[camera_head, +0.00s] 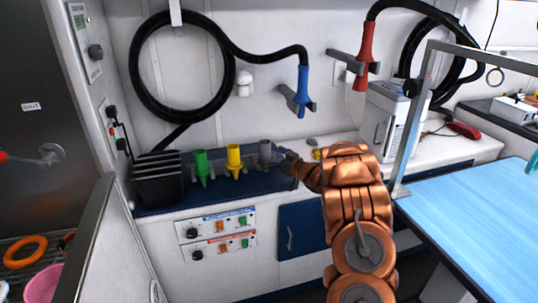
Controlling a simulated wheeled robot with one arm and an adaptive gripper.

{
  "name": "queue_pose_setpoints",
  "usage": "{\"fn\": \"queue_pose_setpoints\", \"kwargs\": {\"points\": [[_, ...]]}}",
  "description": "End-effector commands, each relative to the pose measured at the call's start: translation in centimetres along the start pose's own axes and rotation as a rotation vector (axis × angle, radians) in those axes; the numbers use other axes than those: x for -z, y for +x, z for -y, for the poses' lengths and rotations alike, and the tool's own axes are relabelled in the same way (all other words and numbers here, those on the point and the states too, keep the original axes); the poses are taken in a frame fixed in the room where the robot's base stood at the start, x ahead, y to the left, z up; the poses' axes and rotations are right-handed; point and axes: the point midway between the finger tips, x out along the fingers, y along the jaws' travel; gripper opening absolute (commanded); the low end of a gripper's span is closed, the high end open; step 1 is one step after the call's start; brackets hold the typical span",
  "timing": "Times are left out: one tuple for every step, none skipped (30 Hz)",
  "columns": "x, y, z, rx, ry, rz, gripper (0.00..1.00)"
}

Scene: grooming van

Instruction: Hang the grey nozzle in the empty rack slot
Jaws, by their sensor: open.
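The grey nozzle (265,151) stands upright at the right end of a row, beside a yellow nozzle (234,158) and a green nozzle (201,165). These stand at the back of the dark blue counter top (218,188). The rack itself is hard to make out, and I cannot tell whether the grey nozzle is seated in a slot. My gripper (281,156) is open, close at the right side of the grey nozzle. Its fingers are small and dark here, so any touch is unclear.
A black ribbed bin (158,178) stands left of the row. A blue nozzle (302,92) and a red nozzle (366,55) hang on wall holders with hoses above. A white appliance (390,120) and a blue-topped table (480,210) with a metal post lie to the right.

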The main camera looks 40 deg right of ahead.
Motion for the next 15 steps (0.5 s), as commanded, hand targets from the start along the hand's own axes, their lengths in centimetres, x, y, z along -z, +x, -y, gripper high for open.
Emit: {"fn": "queue_pose_setpoints", "kwargs": {"points": [[0.0, -0.2, -0.1, -0.001, 0.0, 0.0, 1.0], [0.0, -0.4, -0.1, -0.001, 0.0, 0.0, 1.0], [0.0, -0.5, -0.1, -0.002, -0.001, 0.0, 1.0], [0.0, -0.7, -0.1, -0.002, -0.001, 0.0, 1.0], [0.0, -0.8, -0.1, -0.002, -0.001, 0.0, 1.0], [0.1, -0.9, -0.1, -0.002, -0.001, 0.0, 1.0], [0.1, -1.1, -0.1, -0.003, -0.001, 0.0, 1.0], [0.1, -1.2, -0.1, -0.002, -0.001, 0.0, 1.0], [0.1, -1.3, -0.1, -0.002, -0.001, 0.0, 1.0], [0.1, -1.4, -0.1, -0.002, -0.001, -0.001, 1.0], [0.1, -1.6, -0.1, -0.002, -0.002, -0.001, 1.0], [0.1, -1.7, -0.1, -0.002, -0.002, -0.001, 1.0], [0.1, -1.8, -0.1, -0.002, -0.002, -0.001, 1.0], [0.2, -1.9, -0.1, -0.001, -0.002, -0.001, 1.0], [0.2, -2.1, -0.1, -0.001, -0.002, -0.001, 1.0]]}}
